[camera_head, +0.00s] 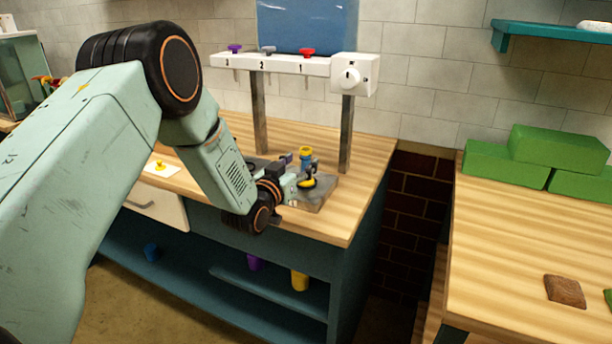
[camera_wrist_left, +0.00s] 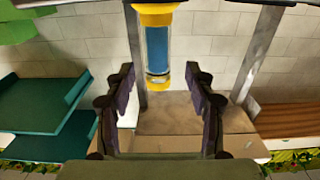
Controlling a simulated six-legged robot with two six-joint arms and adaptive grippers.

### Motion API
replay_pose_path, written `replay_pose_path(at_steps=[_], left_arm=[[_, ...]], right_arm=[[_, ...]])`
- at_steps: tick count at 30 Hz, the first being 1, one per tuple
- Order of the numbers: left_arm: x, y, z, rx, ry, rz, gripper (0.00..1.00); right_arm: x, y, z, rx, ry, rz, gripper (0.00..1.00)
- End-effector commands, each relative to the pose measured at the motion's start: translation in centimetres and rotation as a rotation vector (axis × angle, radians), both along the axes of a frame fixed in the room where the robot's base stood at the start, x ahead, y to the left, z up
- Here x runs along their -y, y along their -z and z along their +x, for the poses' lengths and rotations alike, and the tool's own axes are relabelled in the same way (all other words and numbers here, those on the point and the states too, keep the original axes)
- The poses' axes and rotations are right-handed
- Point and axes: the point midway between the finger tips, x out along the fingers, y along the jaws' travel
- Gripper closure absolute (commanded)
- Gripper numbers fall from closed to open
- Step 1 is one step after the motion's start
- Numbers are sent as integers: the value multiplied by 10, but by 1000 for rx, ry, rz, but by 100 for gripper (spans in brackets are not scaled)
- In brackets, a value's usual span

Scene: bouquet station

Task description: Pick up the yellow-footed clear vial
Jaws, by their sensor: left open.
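The yellow-footed clear vial (camera_wrist_left: 157,50) has yellow ends and a bluish see-through body. In the left wrist view it is upright at the top middle, its top cut off by the frame edge. In the head view its yellow top (camera_head: 306,152) shows above the grey block on the bench; my gripper partly hides the rest. My left gripper (camera_wrist_left: 159,72) is open, with one dark purple finger on each side of the vial's lower end and a gap on both sides. In the head view it (camera_head: 303,178) is low over the bench at the vial. My right gripper is not in view.
Behind the vial stands a white rack (camera_head: 270,64) on two metal posts, with coloured knobs and a dial box (camera_head: 354,74). A grey block (camera_head: 318,194) lies under the gripper. Green blocks (camera_head: 505,163) sit on the right table, past a gap. The bench's right end is clear.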

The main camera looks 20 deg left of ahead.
Motion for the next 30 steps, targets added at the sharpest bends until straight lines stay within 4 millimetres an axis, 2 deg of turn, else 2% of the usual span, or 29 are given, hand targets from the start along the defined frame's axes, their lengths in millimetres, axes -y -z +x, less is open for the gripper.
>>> replay_pose_path(at_steps=[3, 7, 17, 30], left_arm=[[3, 0, 18, 1, 1, 2, 45], [4, -1, 30, 1, 1, 2, 45], [4, 0, 36, -1, 0, 0, 45], [4, -1, 35, -1, 0, 0, 83]], right_arm=[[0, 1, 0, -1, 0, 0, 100], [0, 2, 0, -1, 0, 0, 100], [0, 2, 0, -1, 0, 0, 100], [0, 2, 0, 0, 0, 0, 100]])
